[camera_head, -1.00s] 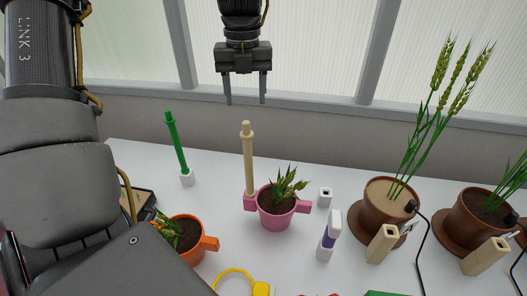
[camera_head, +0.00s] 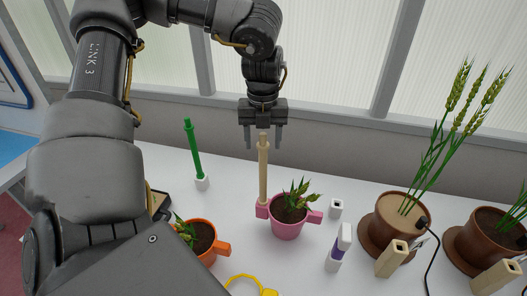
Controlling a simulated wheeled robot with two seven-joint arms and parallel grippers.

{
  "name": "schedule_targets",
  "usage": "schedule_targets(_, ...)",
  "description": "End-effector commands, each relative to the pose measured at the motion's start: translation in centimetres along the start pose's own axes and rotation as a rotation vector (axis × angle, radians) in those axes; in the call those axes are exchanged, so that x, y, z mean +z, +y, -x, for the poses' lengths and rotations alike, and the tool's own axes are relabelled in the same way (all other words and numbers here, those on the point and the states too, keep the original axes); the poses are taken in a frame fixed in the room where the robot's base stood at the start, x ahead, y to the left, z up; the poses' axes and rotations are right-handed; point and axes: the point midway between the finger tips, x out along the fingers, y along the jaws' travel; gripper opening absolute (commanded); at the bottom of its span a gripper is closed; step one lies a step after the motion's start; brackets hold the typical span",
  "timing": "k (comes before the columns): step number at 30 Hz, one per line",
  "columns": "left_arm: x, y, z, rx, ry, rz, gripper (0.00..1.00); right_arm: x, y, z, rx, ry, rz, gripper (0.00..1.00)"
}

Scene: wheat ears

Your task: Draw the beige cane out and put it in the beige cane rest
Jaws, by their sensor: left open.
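The beige cane (camera_head: 263,172) stands upright in a pink socket on the left side of the pink pot (camera_head: 287,229), which holds a small leafy plant. My left gripper (camera_head: 264,141) points down and is open. Its fingers show on either side of the cane's top, with no grip on it; I cannot tell the exact depth. A small white holder with a dark hole (camera_head: 336,207) stands empty right of the pink pot. I cannot tell whether it is the beige cane rest. My right gripper is not in view.
A green cane (camera_head: 194,150) stands in a white base at the left. An orange pot (camera_head: 207,250) is in front, partly behind my arm. A white-and-purple item (camera_head: 338,248), brown wheat pots (camera_head: 398,222) and beige hollow blocks (camera_head: 391,260) stand right. The window wall is behind.

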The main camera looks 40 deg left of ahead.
Motion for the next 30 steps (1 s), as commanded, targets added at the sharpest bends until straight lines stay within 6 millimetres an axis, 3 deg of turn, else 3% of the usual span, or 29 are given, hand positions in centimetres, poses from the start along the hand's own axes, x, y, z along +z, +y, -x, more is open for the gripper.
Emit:
schedule_targets(4,0.0,0.0,-1.4,0.001,0.001,-0.001,0.56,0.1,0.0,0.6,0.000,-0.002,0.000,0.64)
schedule_targets(12,0.0,0.0,-1.8,-0.001,-0.001,0.000,0.56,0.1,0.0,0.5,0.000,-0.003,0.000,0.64)
schedule_targets(25,0.0,0.0,-1.7,0.000,-0.001,0.000,0.00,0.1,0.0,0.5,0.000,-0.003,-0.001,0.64)
schedule_targets(30,0.1,0.0,-1.7,-0.001,-0.001,0.000,0.00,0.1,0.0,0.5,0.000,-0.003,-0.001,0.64)
